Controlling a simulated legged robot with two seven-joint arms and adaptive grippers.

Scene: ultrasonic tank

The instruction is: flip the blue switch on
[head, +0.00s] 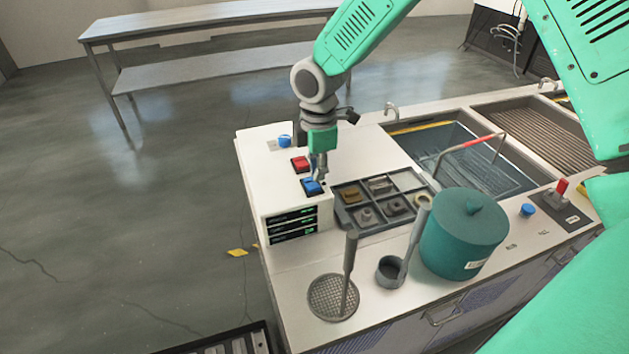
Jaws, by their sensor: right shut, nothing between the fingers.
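The blue switch (311,188) sits on the white control box near its front edge, above the dark display panels. My right gripper (320,176) points down over the box. Its fingers are shut and empty, with the tips right at the upper right edge of the blue switch. I cannot tell whether they touch it. The fingers hide a little of the switch, and its on or off position is not clear. My left gripper is not in view.
A red switch (300,164) sits just behind the blue one, and a blue knob (285,141) farther back. A parts tray (345,217) lies to the right. A teal pot (463,235), a mesh strainer (322,298) and a water tank (470,165) share the counter.

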